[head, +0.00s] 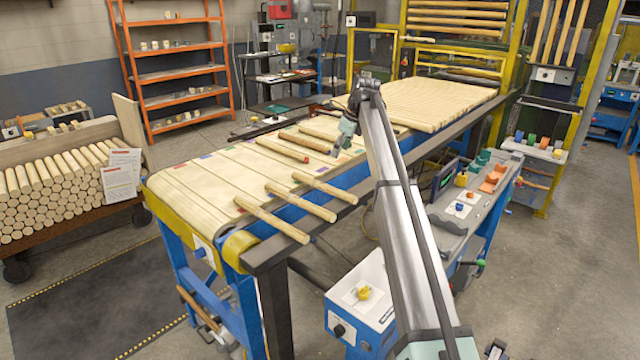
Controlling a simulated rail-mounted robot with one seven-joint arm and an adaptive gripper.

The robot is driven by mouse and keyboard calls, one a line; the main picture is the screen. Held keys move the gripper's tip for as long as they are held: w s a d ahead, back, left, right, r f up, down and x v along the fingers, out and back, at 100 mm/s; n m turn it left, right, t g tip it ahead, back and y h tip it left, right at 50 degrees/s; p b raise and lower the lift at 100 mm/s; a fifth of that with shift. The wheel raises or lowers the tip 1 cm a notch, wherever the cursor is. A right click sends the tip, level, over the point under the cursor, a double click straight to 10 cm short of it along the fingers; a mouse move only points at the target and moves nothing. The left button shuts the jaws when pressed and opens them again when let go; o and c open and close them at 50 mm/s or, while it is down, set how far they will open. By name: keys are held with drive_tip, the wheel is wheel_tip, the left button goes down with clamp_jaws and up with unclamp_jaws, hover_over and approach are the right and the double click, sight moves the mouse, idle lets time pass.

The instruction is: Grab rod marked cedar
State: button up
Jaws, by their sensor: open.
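Several wooden rods lie across the conveyor belt (180,190), and no marking on them is readable at this size, so I cannot tell which is cedar. Three pale rods lie towards the front: a near rod (270,218), a middle rod (300,201) and a shorter rod (325,187). My gripper (335,152) is small in view, near the right ends of the brown rods. It is open, with no rod seen in it; its height above the belt is unclear.
Pale rods are packed side by side at the belt's far end (430,103). A dark rail (400,158) runs along the belt's right side. A control bench (455,215) stands right of it. A cart of stacked rods (50,200) stands at left. The belt's near left is bare.

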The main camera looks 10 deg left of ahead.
drive_tip(key=m, duration=0.2)
drive_tip(key=p, duration=0.4)
hover_over(324, 184)
drive_tip(key=d, duration=0.2)
drive_tip(key=f, duration=1)
drive_tip(key=shift+s+f, duration=0.25)
drive_tip(key=shift+f, duration=0.15)
drive_tip(key=shift+a+p+x, duration=0.15)
drive_tip(key=shift+p+x, duration=0.45)
drive_tip(key=shift+x, duration=0.5)
drive_tip(key=shift+a+p+x, duration=0.15)
drive_tip(key=shift+p+x, duration=0.45)
drive_tip(key=shift+x, duration=0.5)
drive_tip(key=shift+s+a+f, duration=0.1)
drive_tip(key=shift+a+f, duration=0.05)
drive_tip(key=shift+f, duration=0.35)
clamp_jaws()
